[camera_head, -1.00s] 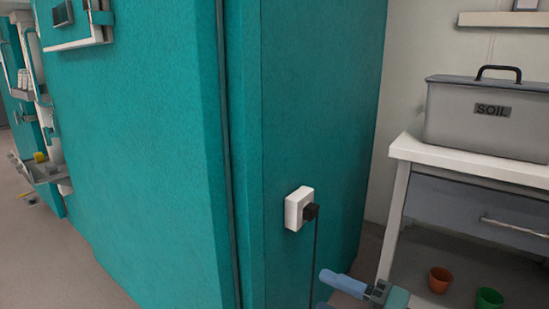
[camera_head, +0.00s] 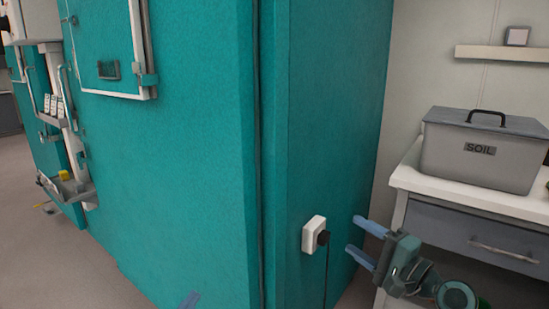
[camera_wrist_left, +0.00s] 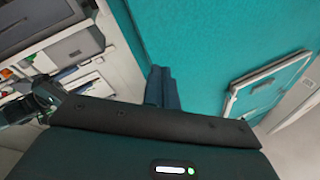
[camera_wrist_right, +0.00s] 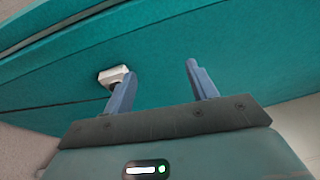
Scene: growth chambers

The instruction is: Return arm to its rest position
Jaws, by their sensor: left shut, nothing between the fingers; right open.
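My right gripper (camera_head: 356,236) is open and empty, in front of the teal chamber's side face, just right of the white wall socket (camera_head: 308,232). A black plug (camera_head: 323,238) sits in the socket, with a cord hanging down. In the right wrist view, my right gripper (camera_wrist_right: 160,70) shows two spread blue fingers with nothing between them, and the white socket (camera_wrist_right: 112,76) appears beyond the left finger.
The teal chamber (camera_head: 180,170) fills the middle. A white bench (camera_head: 440,194) with a drawer stands at right, bearing a grey SOIL bin (camera_head: 475,160). A small shelf (camera_head: 500,54) hangs above it. Grey floor (camera_head: 70,260) is open at lower left.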

